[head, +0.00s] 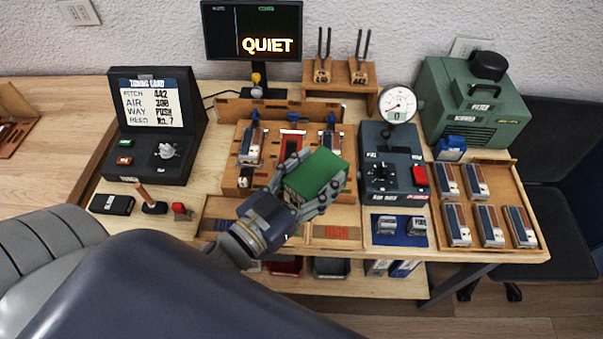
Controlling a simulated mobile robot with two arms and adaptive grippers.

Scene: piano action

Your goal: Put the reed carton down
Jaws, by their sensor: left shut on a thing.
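The reed carton looks like a green-topped box (316,171), tilted in the middle of the head view. My left gripper (312,187) is shut on it, its fingers along the sides of the box. It holds the carton over the front middle of the workbench (215,177), in front of the wooden fixture (243,135). The gripper and carton hide part of that fixture and of the bench behind them. I cannot tell how high the carton is above the bench. My right gripper is not in view.
A tuning card console (152,107) stands left. A dark control box (402,157) with a gauge (397,103) stands right, beside a wooden tray (487,170) of several small blocks. A green machine (478,112) is behind. Dark bins (331,267) stand on the lower shelf (300,286).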

